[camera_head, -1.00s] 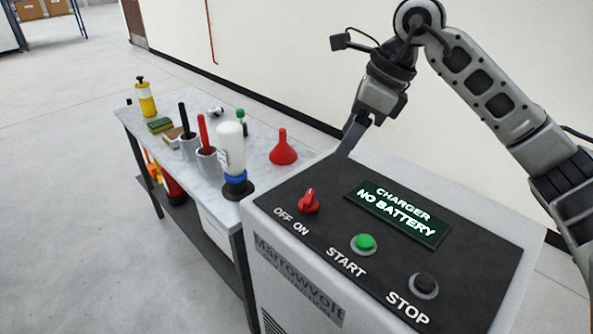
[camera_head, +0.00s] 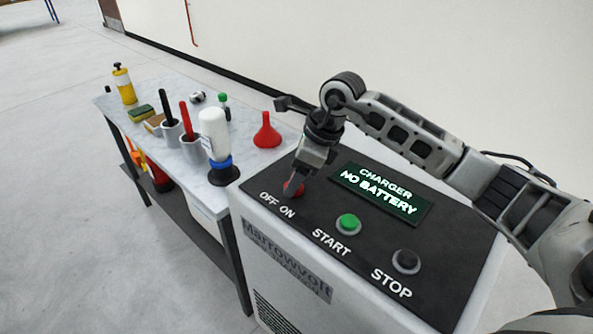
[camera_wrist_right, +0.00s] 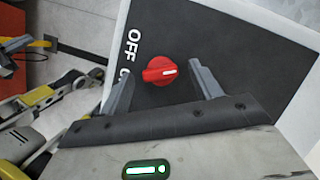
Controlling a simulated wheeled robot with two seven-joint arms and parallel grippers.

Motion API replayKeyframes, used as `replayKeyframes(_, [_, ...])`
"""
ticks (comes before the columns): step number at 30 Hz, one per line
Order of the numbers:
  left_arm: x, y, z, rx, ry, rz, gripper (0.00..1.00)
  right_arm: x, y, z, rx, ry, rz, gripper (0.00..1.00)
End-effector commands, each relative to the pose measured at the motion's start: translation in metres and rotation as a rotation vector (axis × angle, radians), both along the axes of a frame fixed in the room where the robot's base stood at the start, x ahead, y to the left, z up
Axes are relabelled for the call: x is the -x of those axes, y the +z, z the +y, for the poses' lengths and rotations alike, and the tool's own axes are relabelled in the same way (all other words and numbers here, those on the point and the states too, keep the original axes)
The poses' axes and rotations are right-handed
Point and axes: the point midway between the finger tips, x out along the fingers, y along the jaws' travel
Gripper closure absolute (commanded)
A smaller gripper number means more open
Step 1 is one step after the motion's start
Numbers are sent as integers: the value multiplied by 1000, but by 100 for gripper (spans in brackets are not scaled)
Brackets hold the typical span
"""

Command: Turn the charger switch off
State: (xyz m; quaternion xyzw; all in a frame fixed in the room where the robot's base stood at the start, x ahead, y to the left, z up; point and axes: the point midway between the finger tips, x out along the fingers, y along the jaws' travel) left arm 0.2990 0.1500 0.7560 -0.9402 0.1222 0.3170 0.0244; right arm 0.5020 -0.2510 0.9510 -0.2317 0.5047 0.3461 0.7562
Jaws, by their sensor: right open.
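The charger switch is a red rotary knob (camera_head: 296,190) behind the OFF and ON labels on the charger's black panel (camera_head: 300,222). My right gripper (camera_head: 291,188) is over it and hides much of it in the head view. In the right wrist view the red knob (camera_wrist_right: 158,71) shows between the two open fingers of the right gripper (camera_wrist_right: 160,66), with a gap on each side. Its white mark points to the right there, away from the OFF label. The ON label is mostly hidden by a finger. The display (camera_head: 381,192) reads CHARGER NO BATTERY. My left gripper is not in view.
A green START button (camera_head: 348,222) and a black STOP button (camera_head: 406,260) are on the same panel. Left of the charger, a table (camera_head: 186,172) holds a white bottle (camera_head: 213,132), a red funnel (camera_head: 267,134) and several other items. A wall stands behind.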

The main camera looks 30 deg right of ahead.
Motion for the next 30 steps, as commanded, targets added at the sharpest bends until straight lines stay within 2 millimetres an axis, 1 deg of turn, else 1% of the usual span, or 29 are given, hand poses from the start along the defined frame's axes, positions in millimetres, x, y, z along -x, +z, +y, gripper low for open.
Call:
replayKeyframes(3, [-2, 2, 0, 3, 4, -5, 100, -1, -5, 2, 0, 1, 2, 36])
replayKeyframes(11, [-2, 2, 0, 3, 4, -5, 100, -1, -6, 2, 0, 0, 1, 36])
replayKeyframes(12, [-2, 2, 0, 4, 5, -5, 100, -1, -6, 2, 0, 0, 1, 48])
replayKeyframes(14, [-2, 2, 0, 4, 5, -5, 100, -1, -6, 2, 0, 0, 1, 64])
replayKeyframes(15, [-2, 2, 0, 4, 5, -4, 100, -1, -6, 2, 0, 0, 1, 75])
replayKeyframes(16, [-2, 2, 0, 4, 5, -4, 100, -1, -6, 2, 0, 0, 1, 81])
replayKeyframes(23, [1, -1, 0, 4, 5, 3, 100, -1, -6, 2, 0, 7, 2, 81])
replayKeyframes(30, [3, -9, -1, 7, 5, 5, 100, -2, -7, 1, -1, 87, -1, 81])
